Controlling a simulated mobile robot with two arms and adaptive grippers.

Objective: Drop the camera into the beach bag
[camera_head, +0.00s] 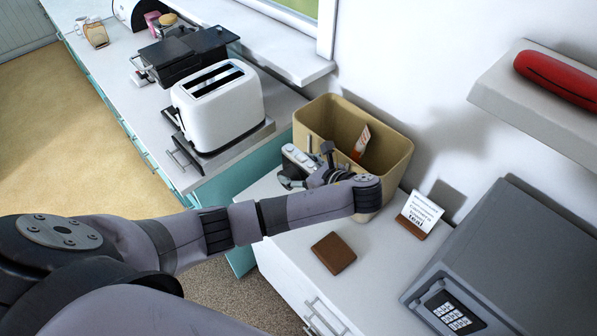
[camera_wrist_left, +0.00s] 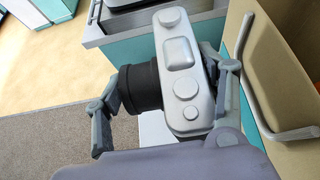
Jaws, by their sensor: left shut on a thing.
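The camera (camera_wrist_left: 178,70) is silver with a black lens (camera_wrist_left: 140,88). My left gripper (camera_head: 307,168) is shut on it, with one finger at the lens side and the other at the back. In the head view the camera (camera_head: 298,157) is partly hidden by the gripper. The beach bag (camera_head: 395,150) is a tan open-topped container on the white counter, with an orange and white item (camera_head: 361,142) inside. The camera is at the bag's left front side, not inside it. In the wrist view the bag's wall (camera_wrist_left: 280,80) and grey handle (camera_wrist_left: 262,110) are right beside the gripper. My right gripper is not seen.
A white toaster (camera_head: 222,108) stands on the counter left of the bag. A brown wallet-like block (camera_head: 333,253), a small sign card (camera_head: 421,212) and a grey safe (camera_head: 500,260) are on the near counter. A shelf (camera_head: 535,105) with a red item juts out at upper right.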

